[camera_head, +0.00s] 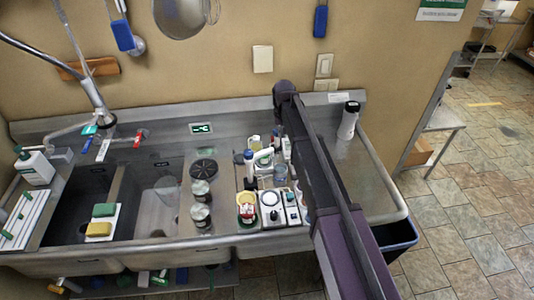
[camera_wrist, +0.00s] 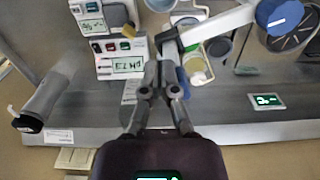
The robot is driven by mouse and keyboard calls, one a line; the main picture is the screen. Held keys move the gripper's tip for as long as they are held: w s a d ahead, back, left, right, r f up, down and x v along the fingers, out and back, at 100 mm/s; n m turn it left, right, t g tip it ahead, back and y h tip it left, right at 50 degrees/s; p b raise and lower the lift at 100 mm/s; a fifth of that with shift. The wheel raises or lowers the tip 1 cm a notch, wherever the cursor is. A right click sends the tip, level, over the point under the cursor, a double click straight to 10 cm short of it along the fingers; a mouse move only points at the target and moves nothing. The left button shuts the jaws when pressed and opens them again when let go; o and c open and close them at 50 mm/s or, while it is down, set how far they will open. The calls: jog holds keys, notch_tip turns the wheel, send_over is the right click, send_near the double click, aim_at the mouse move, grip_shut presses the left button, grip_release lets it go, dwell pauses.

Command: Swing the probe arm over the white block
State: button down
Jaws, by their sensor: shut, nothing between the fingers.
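In the wrist view my gripper (camera_wrist: 160,70) is shut and empty. Its fingertips appear right by the dark joint at one end of the white probe arm (camera_wrist: 220,24); I cannot tell whether they touch. The probe arm runs to the upper right, to a round blue cap (camera_wrist: 279,14). In the head view the probe arm (camera_head: 263,155) is small, with the blue-topped probe (camera_head: 249,156) at its left. My own arm hides part of this area there. A white block with a round grey top (camera_head: 270,207) stands in front of it; I cannot tell surely that this is the task's block.
Metal jars (camera_head: 201,203) stand to the left.

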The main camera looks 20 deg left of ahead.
jog(key=shift+w+a, duration=1.05)
jog(key=shift+a, duration=0.1)
jog(key=a, duration=0.1)
jog(key=w+a, duration=0.1)
jog(key=a, duration=0.1)
jog(key=shift+w, duration=0.2)
jog(key=shift+s+d, duration=0.1)
jog(key=shift+d, duration=0.2)
jog(key=shift+s+d, duration=0.2)
jog(key=shift+d, duration=0.3)
jog(key=shift+r, duration=0.1)
jog(key=shift+r+p, duration=2.95)
jog(key=shift+p, duration=0.1)
